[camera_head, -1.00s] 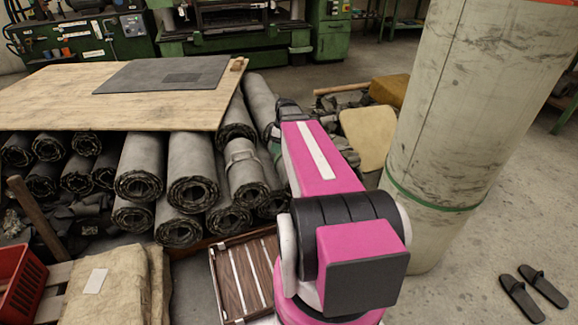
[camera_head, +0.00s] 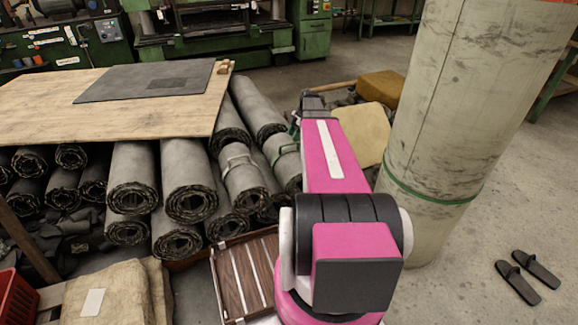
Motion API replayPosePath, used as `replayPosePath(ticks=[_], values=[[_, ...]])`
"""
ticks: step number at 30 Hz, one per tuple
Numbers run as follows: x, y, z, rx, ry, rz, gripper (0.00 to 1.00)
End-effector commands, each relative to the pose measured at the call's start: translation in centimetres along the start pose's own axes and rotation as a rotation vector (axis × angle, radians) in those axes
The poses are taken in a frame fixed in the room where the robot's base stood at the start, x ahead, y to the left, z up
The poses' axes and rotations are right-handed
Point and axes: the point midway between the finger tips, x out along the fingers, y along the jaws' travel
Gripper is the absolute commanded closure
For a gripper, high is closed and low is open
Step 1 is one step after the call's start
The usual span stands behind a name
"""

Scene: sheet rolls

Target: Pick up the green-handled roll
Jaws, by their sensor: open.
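The green-handled roll (camera_head: 286,169) is a dark grey sheet roll at the right end of the stacked rolls, just left of my pink arm. Its green handle (camera_head: 284,150) shows as a thin band on its upper side. My arm covers part of its right side. My gripper (camera_head: 313,101) is the small dark end of the arm, beyond the roll's near end and a little to its right. It is open and apart from the handle in the picture. Its fingers are too small to make out clearly.
A similar roll with a grey handle (camera_head: 238,160) lies just left. A wooden board (camera_head: 50,110) with a dark sheet covers the stack's left part. A large pale column (camera_head: 445,120) stands close right of my arm. A slatted wooden crate (camera_head: 240,280) sits in front.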

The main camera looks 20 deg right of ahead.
Motion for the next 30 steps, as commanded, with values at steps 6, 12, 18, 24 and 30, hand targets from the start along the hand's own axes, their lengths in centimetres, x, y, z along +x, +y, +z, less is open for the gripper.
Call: replayPosePath(ticks=[6,12,18,24,30], values=[[1.5,0.0,-0.1,0.001,0.000,0.000,0.56],[4.2,0.1,-0.4,0.002,-0.001,0.000,0.56],[5.7,0.1,-0.4,0.001,-0.001,0.001,0.56],[5.7,0.1,-0.4,0.001,-0.001,0.001,0.69],[5.7,0.1,-0.4,0.001,-0.001,0.001,1.00]])
